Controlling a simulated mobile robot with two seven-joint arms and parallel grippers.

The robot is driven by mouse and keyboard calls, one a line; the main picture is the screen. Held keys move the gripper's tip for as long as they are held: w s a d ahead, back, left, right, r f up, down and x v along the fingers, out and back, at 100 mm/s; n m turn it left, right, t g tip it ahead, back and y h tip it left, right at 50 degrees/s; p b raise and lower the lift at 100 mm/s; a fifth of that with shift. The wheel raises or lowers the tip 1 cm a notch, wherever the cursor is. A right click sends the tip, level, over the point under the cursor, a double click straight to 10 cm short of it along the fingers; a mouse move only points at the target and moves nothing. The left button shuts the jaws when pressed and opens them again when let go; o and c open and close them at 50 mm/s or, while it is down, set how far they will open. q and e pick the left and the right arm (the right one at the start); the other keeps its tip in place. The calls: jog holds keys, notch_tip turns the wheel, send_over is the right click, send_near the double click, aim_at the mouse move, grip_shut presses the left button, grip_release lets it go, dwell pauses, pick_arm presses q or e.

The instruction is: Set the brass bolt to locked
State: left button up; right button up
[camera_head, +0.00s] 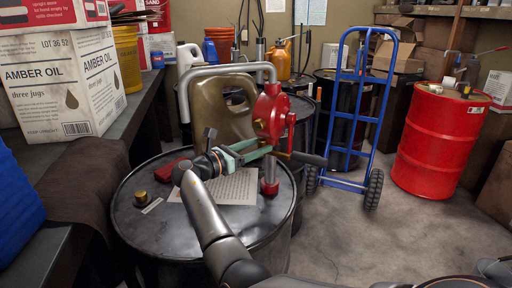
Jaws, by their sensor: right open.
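A red rotary pump (270,112) stands on the dark drum (215,228), with a grey pipe arching over it. My right gripper (264,147) has greenish fingers and is open beside the lower part of the pump, pointing right. My left gripper is not in view.
A brass cap (140,197), a paper sheet (225,188) and a red object (170,168) lie on the drum top. A tan jug (225,104) is behind the gripper. A blue hand truck (362,110) and red drum (438,140) stand right. Floor at front right is clear.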

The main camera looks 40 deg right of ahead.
jog(key=a+b, duration=0.1)
jog(key=a, duration=1.1)
jog(key=shift+w+a, duration=0.15)
jog(key=shift+a, duration=0.1)
